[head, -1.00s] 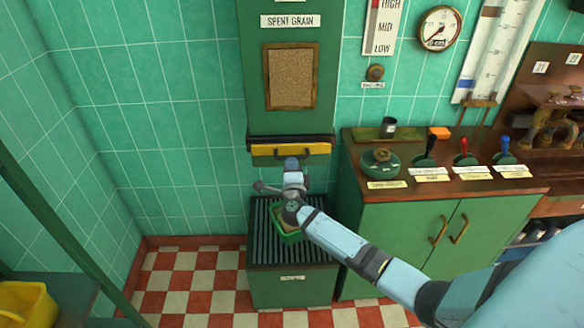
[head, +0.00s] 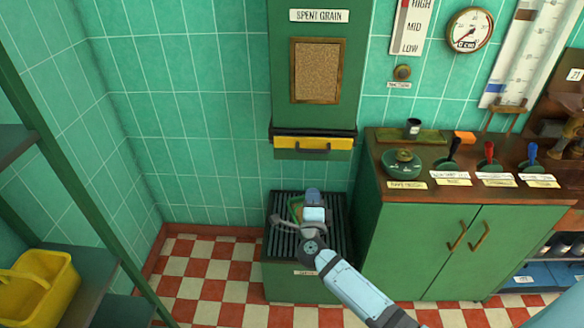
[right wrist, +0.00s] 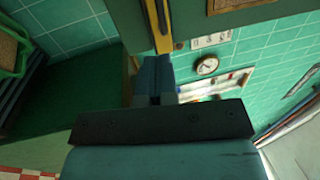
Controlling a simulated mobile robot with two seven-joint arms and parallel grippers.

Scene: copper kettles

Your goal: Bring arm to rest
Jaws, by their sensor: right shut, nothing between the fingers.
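My right arm comes in from the bottom of the head view. My right gripper (head: 313,194) is shut and empty, and hangs in front of a slatted green stand (head: 282,245). Its shut blue fingers also show in the right wrist view (right wrist: 152,80). A small green tub (head: 294,205) on the stand is mostly hidden behind my gripper. In the right wrist view the green tub (right wrist: 18,62) holds something tan, and it is apart from my fingers. My left gripper is not in view.
Above the stand is a green spent grain chute (head: 268,90) with a yellow drawer front (head: 313,143). A green cabinet (head: 418,240) with levers on top stands right. At left, a yellow bucket (head: 38,290) sits on a shelf. Checkered floor (head: 205,275) lies between.

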